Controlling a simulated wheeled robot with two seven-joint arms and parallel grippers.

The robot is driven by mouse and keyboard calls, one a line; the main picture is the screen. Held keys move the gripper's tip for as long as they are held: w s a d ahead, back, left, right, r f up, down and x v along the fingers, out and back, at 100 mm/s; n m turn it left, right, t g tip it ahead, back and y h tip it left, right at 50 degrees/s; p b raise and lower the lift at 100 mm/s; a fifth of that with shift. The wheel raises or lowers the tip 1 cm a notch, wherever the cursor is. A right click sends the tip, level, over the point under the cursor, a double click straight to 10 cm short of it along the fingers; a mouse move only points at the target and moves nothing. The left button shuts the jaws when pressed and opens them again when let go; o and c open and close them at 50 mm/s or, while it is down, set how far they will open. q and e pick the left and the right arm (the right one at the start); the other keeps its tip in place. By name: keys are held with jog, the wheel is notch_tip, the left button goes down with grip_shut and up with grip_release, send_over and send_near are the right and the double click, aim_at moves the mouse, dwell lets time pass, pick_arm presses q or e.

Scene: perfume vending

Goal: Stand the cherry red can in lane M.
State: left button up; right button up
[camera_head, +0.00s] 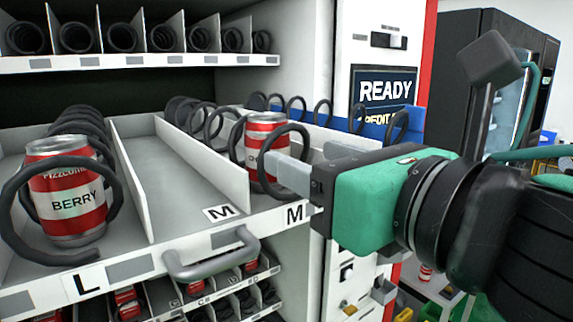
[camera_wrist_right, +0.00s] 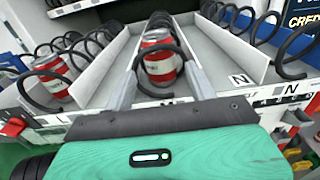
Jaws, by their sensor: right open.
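The cherry red can (camera_head: 262,150), red and white with a partly hidden label, stands upright inside the front ring of a black coil. My left gripper is not in view.
A red and white berry can (camera_head: 65,195) stands in the coil of lane L on the left. Bare grey floor (camera_head: 165,180) lies between thin white dividers. A grey handle (camera_head: 212,258) sticks out from the tray front. Lane N's tag (camera_wrist_right: 240,78) is to the right.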

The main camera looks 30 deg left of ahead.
jog(key=shift+b+v, duration=0.35)
jog(key=shift+v, duration=1.4)
